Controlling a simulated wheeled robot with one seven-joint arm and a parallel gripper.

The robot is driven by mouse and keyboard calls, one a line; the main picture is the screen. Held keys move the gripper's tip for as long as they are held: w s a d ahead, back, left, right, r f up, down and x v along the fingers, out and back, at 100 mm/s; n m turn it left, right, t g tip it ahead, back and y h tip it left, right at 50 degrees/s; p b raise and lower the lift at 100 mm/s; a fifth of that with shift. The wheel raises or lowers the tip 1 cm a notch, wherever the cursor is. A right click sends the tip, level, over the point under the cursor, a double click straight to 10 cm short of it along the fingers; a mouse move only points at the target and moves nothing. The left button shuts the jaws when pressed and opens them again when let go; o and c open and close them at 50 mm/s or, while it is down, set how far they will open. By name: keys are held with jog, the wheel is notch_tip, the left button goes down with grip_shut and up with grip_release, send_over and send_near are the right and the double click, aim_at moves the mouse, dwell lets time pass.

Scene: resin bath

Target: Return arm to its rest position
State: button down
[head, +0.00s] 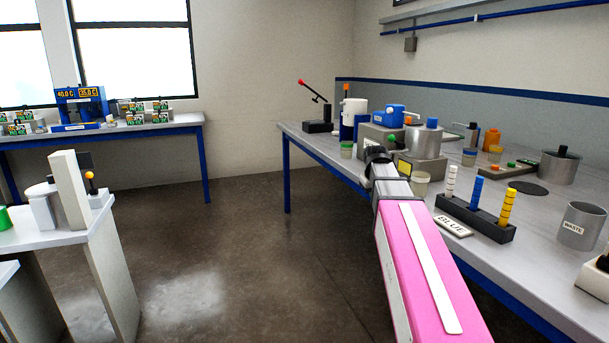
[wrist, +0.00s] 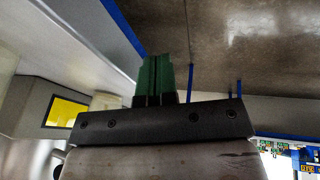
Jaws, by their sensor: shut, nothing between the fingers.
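My arm (head: 431,265), with a pink cover and a white strip, reaches forward along the left edge of the right-hand workbench. Its far end lies among the equipment there, and I cannot clearly make out the fingers in the head view. In the wrist view my gripper (wrist: 155,80) shows green fingers close together. It is shut and nothing shows between them. A grey housing with a yellow panel (wrist: 66,112) is at the left of the wrist view, apart from the fingers.
The right workbench (head: 480,230) holds a rack (head: 475,217) with white, blue and yellow columns, a BLUE label (head: 453,226) and a waste cup (head: 582,226). A steel pot (head: 559,167) stands farther back. Open floor (head: 235,245) lies left of my arm. A white stand (head: 95,225) is at left.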

jog(key=s+a+f+m+g, duration=0.1)
jog(key=s+a+f+g, duration=0.1)
jog(key=s+f, duration=0.9)
jog(key=s+a+f+m+g+y, duration=0.1)
jog(key=s+a+f, duration=0.4)
jog(key=s+f, duration=0.7)
notch_tip(320, 180, down, 6)
jog(key=shift+f+m+g+y, duration=0.1)
jog(key=shift+m+g+y, duration=0.2)
jog(key=shift+m+g, duration=0.35)
